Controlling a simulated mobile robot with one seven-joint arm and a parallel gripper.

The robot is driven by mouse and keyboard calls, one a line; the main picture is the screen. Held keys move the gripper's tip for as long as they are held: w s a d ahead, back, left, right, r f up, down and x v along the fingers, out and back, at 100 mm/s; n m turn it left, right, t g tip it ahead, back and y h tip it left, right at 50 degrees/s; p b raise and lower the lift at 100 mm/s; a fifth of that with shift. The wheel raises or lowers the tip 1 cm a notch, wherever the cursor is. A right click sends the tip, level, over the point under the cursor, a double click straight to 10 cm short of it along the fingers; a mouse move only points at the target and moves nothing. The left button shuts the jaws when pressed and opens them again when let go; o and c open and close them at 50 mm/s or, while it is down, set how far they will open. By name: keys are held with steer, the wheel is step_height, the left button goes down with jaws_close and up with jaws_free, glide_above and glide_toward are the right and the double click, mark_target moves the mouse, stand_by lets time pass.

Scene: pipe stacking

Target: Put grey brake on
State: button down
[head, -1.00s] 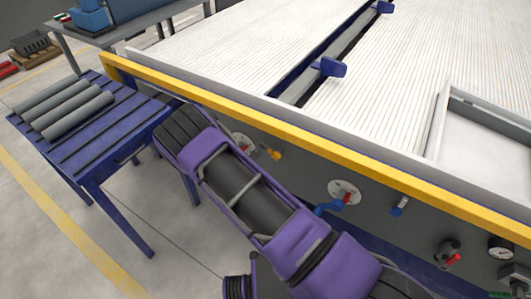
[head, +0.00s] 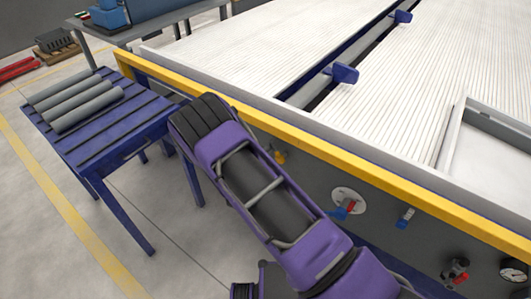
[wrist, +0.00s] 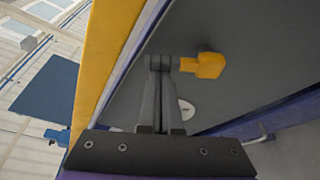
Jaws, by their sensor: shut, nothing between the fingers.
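My gripper (wrist: 160,64) is shut and empty in the wrist view. Its fingertips are just left of a yellow handle (wrist: 205,65) on the dark grey side panel (wrist: 240,30); I cannot tell whether they touch. The yellow handle also shows in the head view (head: 279,157), at the right edge of my arm, which hides the gripper there. A round white plate (wrist: 186,109) is partly hidden behind the fingers. No part is clearly marked as the grey brake. Further right on the panel are a red and blue handle on a white plate (head: 347,203) and a small blue handle (head: 406,217).
A yellow rail (head: 330,165) runs along the white ribbed machine top, just above the panel. A blue slatted table (head: 100,148) with several grey pipes (head: 85,100) stands left of my arm. A red-handled valve (head: 456,270) and gauge (head: 515,271) are at lower right.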

steer(key=shift+s+d+r, duration=0.35)
steer(key=shift+d+r, duration=0.1)
steer(key=shift+d, duration=0.1)
steer(key=shift+s+d+r, duration=0.2)
steer(key=shift+s+d, duration=0.1)
steer(key=shift+d, duration=0.15)
steer(key=shift+s+d, duration=0.1)
